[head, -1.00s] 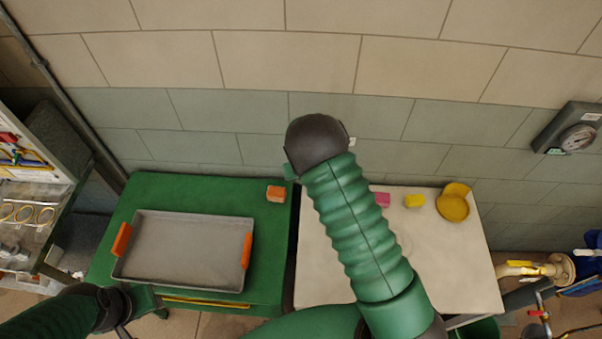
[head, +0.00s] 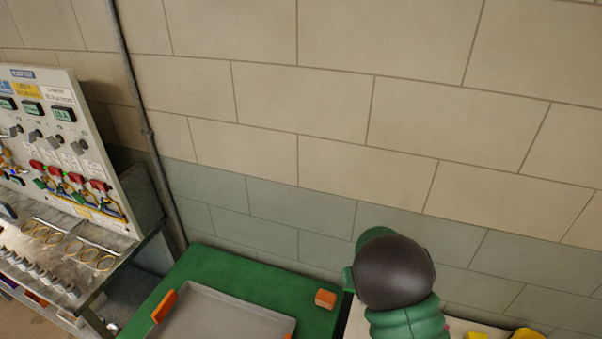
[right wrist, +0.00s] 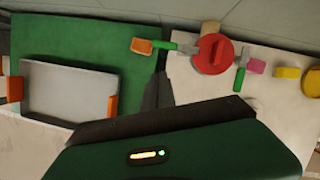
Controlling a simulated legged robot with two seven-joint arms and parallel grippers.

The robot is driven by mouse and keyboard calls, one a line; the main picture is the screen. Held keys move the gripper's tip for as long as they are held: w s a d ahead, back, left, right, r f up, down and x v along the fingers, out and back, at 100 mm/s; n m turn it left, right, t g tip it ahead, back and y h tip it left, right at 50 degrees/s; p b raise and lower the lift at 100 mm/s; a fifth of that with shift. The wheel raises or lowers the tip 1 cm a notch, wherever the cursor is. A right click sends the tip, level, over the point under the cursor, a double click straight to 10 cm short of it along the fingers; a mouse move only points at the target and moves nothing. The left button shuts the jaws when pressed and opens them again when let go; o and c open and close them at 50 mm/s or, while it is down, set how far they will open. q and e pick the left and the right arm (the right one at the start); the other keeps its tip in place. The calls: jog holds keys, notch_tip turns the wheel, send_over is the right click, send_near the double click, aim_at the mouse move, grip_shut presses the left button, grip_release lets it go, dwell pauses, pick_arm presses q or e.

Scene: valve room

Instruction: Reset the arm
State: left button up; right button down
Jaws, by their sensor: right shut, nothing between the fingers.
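My right arm shows in the head view as a dark rounded joint and green ribbed sleeve at the lower right; its gripper is hidden there. In the right wrist view my right gripper (right wrist: 158,92) is shut and empty, its dark fingers above the gap between the green table (right wrist: 90,45) and the pale table (right wrist: 190,88). It touches no object that I can see. My left gripper is not in either current view.
A grey tray (right wrist: 68,92) with orange handles sits on the green table, near an orange block (head: 325,298). The pale table holds a red round object (right wrist: 213,53), green-handled tools, a pink block (right wrist: 256,66) and yellow items. An instrument panel (head: 75,150) stands left.

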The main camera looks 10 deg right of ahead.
jog(key=s+a+f+m+b, duration=0.1)
jog(key=s+a+m+b, duration=0.3)
jog(key=s+m, duration=0.6)
jog(key=s+a+m+g+b, duration=0.1)
jog(key=s+a+m+b, duration=0.4)
jog(key=m, duration=1.9)
jog(key=s+b, duration=0.1)
jog(key=s, duration=0.4)
jog(key=shift+s+f+g+y, duration=0.25)
jog(key=shift+f+g+y, duration=0.05)
jog(key=shift+f+y, duration=0.1)
